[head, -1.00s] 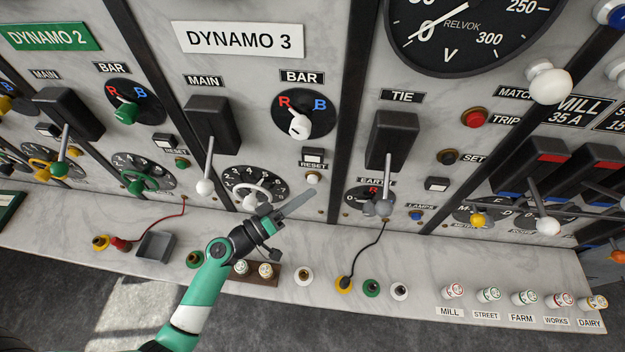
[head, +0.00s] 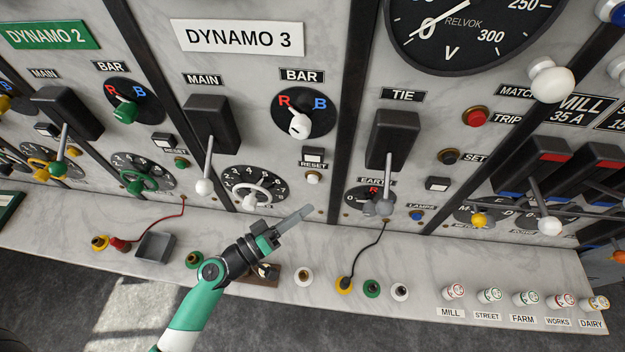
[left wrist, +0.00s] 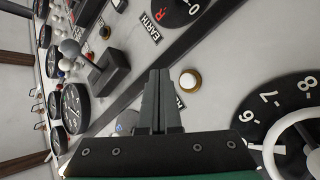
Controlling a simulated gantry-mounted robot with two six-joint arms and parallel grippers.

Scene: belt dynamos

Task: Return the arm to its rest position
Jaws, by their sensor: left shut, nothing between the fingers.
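My left gripper (head: 296,219) is in the lower middle of the head view, its green and black arm coming up from the bottom edge. It is shut and empty, held in front of the panel above the marble ledge (head: 440,270). Its fingers lie between the DYNAMO 3 numbered dial (head: 254,188) and the EARTH dial (head: 371,200). In the left wrist view the closed fingers (left wrist: 160,85) point at the panel, beside a white button (left wrist: 190,80). The arm partly hides a brown block (head: 265,273) on the ledge. My right gripper is out of view.
Levers project from the panel: MAIN (head: 206,165), TIE (head: 388,165), and a white-knobbed one (head: 550,85). A grey tray (head: 156,246) and several labelled plugs (head: 489,295) stand on the ledge.

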